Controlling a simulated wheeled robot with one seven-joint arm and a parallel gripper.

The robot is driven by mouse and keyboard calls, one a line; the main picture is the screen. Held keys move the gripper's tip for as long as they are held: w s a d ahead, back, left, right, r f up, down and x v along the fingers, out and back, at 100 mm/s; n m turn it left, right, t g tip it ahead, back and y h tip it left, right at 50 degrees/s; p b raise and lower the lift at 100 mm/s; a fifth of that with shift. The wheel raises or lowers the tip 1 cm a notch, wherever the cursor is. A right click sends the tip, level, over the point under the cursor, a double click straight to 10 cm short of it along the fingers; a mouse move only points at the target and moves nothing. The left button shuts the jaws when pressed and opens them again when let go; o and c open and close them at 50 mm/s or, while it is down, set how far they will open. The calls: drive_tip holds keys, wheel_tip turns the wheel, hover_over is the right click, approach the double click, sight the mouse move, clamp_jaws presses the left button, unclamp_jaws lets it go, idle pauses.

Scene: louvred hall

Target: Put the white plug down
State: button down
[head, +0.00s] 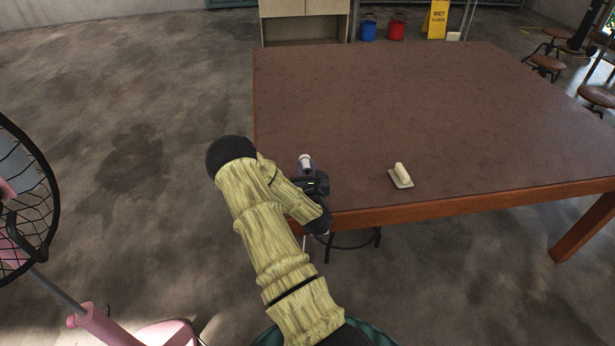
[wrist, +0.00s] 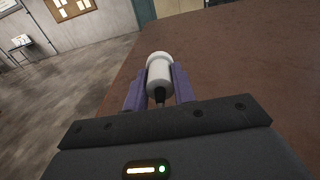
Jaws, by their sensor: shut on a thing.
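The white plug (wrist: 159,76) is a short white cylinder with a wider rounded end and a dark stub at the near end. My gripper (wrist: 157,92) is shut on it, with a purple finger on each side. In the head view the plug (head: 306,159) shows as a small white piece at the tip of my gripper (head: 306,170), over the left front part of the brown table (head: 400,110). Whether the plug touches the tabletop I cannot tell.
A pale block with a handle (head: 401,176) lies near the table's front edge, right of my gripper. The rest of the tabletop is bare. A pink-based fan (head: 25,200) stands at the left. Stools (head: 548,63) stand beyond the table's right side.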

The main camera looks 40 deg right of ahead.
wheel_tip(320, 180, down, 4)
drive_tip(key=shift+r, duration=0.15)
idle(0.3)
drive_tip(key=shift+f+b, duration=0.35)
drive_tip(key=shift+f+b, duration=0.25)
drive_tip(key=shift+b, duration=0.05)
drive_tip(key=shift+s+a, duration=0.1)
